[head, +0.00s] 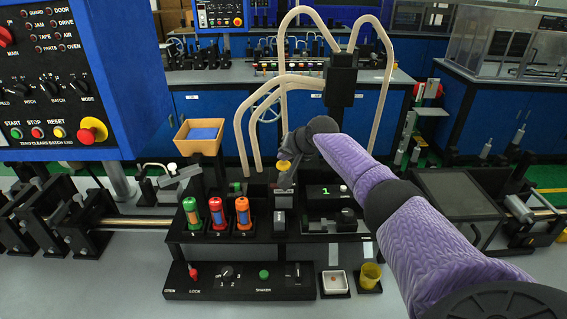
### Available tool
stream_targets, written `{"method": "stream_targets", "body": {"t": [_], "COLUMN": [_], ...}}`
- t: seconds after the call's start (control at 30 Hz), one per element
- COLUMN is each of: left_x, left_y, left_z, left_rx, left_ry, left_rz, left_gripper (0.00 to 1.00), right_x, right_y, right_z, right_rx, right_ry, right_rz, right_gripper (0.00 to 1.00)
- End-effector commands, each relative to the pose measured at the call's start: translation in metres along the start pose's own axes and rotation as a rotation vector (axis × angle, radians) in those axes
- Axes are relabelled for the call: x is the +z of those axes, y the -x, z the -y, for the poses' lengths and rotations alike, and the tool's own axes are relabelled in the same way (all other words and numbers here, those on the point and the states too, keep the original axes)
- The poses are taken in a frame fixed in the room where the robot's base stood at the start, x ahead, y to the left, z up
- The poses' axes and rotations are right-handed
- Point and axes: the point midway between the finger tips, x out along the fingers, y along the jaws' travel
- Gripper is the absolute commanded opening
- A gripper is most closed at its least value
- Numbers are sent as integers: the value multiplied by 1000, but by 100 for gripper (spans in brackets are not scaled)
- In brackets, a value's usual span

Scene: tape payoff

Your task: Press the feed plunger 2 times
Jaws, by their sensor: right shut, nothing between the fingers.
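My right arm comes in from the right, and my right gripper (287,178) points down over the black feeder bench, its fingers shut and empty. A yellow round cap (283,165) shows right at the gripper; I cannot tell whether they touch. A black post with a pale top (280,197) stands just below the fingertips; which of these parts is the feed plunger is not clear. A small dark display (325,191) right of the gripper shows a green 1. My left gripper is not in view.
Green, red and orange canisters (217,214) stand left of the post. A tan bin (199,138) rises behind them. Beige tubes (242,135) arch behind. A blue panel (120,120) hangs at left.

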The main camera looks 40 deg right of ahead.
Motion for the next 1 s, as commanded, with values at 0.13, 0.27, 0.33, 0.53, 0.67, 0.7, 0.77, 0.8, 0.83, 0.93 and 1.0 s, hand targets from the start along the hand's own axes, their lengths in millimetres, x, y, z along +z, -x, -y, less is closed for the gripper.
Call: {"method": "stream_targets", "body": {"t": [0.13,0.27,0.33,0.53,0.67,0.7,0.77,0.8,0.83,0.93,1.0], "left_x": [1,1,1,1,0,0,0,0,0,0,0], "left_y": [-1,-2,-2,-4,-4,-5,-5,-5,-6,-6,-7], "left_z": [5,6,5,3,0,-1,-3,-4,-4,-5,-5], "left_rx": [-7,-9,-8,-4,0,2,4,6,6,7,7], "left_ry": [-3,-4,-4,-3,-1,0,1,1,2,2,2], "left_rz": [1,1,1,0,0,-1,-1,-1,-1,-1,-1], "left_gripper": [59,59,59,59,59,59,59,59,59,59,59], "right_x": [1,1,2,3,4,4,5,5,5,6,6], "right_y": [-1,-2,-3,-4,-6,-6,-6,-7,-7,-8,-8], "right_z": [0,-1,-2,-3,-4,-4,-4,-4,-5,-5,-6], "right_rx": [0,0,-1,0,0,0,0,0,0,0,0], "right_ry": [0,0,0,0,0,0,0,0,0,0,0], "right_rz": [0,0,0,0,0,0,1,1,1,1,1], "right_gripper": [0,0,0,0,0,0,0,0,0,0,0]}}
